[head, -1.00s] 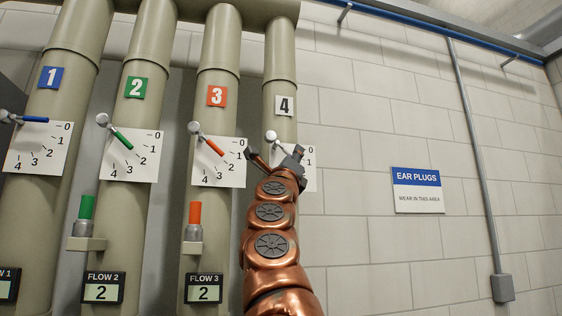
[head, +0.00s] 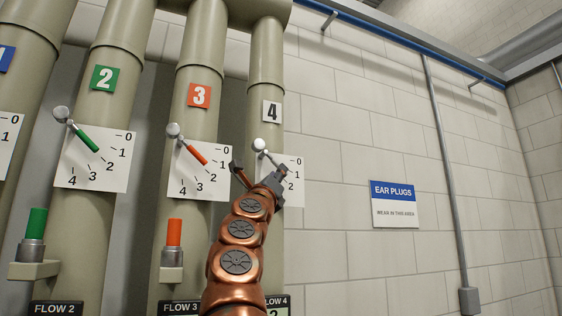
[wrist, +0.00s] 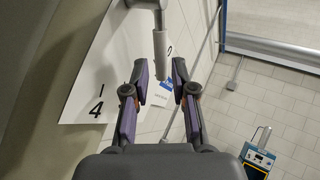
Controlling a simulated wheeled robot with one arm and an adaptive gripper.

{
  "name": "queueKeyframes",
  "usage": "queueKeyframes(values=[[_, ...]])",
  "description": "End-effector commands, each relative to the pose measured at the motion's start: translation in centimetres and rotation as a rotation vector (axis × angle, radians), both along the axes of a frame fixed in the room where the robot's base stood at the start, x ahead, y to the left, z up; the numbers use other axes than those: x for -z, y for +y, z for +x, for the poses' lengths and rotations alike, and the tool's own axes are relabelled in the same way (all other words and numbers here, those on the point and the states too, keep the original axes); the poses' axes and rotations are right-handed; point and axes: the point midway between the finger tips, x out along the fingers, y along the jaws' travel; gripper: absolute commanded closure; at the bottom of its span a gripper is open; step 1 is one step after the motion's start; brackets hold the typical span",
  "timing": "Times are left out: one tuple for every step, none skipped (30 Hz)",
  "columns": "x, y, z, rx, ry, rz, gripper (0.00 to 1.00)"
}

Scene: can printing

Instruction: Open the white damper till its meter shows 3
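The white damper's lever (head: 262,147) has a round white knob and sits on pipe 4, over a white dial plate (head: 294,172) with black numbers. In the wrist view the pale grey lever (wrist: 160,45) hangs down, its lower end between my fingertips. My gripper (head: 259,169) is open, its two fingers apart on either side of the lever; the wrist view shows a gap on both sides. My gripper hides part of the dial, so I cannot tell the lever's exact reading.
Orange damper 3 (head: 197,153) and green damper 2 (head: 86,140) are on the pipes to the left. Orange (head: 174,232) and green (head: 37,223) cylinders stand on brackets below them. A brick wall with an EAR PLUGS sign (head: 395,204) is to the right.

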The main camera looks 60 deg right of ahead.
Motion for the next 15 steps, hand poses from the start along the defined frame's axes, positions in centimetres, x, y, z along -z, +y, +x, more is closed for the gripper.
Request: queueKeyframes(values=[[-0.8,-0.5,0.1,0.003,0.001,0.001,0.74],[-1.0,-0.7,0.1,0.005,0.001,0.0,0.74],[-1.2,-1.0,0.1,0.006,0.001,0.0,0.74],[-1.4,-1.2,0.2,0.007,0.001,0.0,0.74],[-1.5,-1.4,0.2,0.007,0.001,0.0,0.74],[-1.7,-1.7,0.2,0.008,0.0,0.001,0.74],[-1.9,-1.8,0.2,0.008,0.0,0.001,0.74],[-2.0,-2.0,0.2,0.008,0.0,0.001,0.74],[-2.1,-2.2,0.3,0.008,0.0,0.001,0.74],[-2.2,-2.3,0.3,0.008,-0.001,-0.001,0.74],[-2.3,-2.5,0.3,0.009,-0.001,0.0,0.74],[-2.4,-2.6,0.3,0.008,-0.001,-0.001,0.74],[-2.5,-2.7,0.3,0.008,-0.001,-0.001,0.74],[-2.5,-2.8,0.3,0.007,-0.001,0.0,0.74],[-2.5,-2.9,0.3,0.007,-0.001,0.0,0.74]])
